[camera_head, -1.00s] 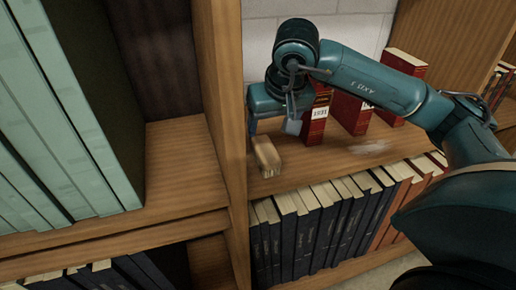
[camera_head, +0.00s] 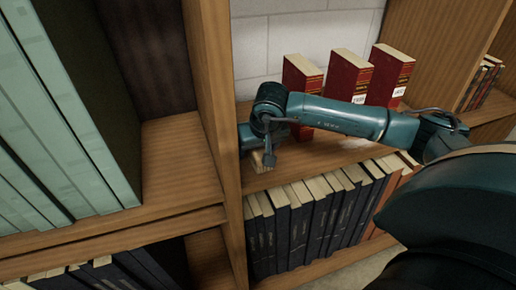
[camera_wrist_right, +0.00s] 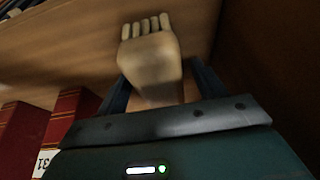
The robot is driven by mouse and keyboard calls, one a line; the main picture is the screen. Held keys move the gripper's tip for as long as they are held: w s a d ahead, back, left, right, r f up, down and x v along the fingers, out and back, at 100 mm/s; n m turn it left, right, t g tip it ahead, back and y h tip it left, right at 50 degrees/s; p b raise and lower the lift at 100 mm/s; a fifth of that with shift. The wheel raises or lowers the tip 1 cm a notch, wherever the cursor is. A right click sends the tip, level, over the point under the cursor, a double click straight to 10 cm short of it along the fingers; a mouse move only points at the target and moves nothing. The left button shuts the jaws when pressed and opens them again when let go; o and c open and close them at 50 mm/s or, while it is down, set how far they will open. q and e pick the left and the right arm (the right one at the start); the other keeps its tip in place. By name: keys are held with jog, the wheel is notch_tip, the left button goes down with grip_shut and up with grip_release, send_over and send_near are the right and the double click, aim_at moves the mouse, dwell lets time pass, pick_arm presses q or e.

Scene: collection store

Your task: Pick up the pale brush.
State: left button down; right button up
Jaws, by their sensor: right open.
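The pale brush (camera_head: 262,163) lies on the wooden shelf board, close to the upright divider. Its pale block and a row of short tufts at one end show in the right wrist view (camera_wrist_right: 150,58). My right gripper (camera_wrist_right: 162,84) is open, with one dark finger on each side of the brush. I cannot tell whether the fingers touch it. In the head view my right wrist covers part of the brush and hides the fingertips. My left gripper is not in view.
Red books (camera_head: 347,78) stand upright behind my right arm. The wooden divider (camera_head: 216,95) rises just left of the brush. A row of dark books (camera_head: 300,225) fills the shelf below. Tall pale green volumes (camera_head: 50,120) stand at the left.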

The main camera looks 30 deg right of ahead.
dwell(0.3)
jog(key=shift+f+b, duration=0.25)
jog(key=shift+b, duration=0.25)
dwell(0.4)
jog(key=shift+c, duration=0.6)
jog(key=shift+c, duration=0.6)
jog(key=c, duration=0.8)
jog(key=shift+c, duration=0.2)
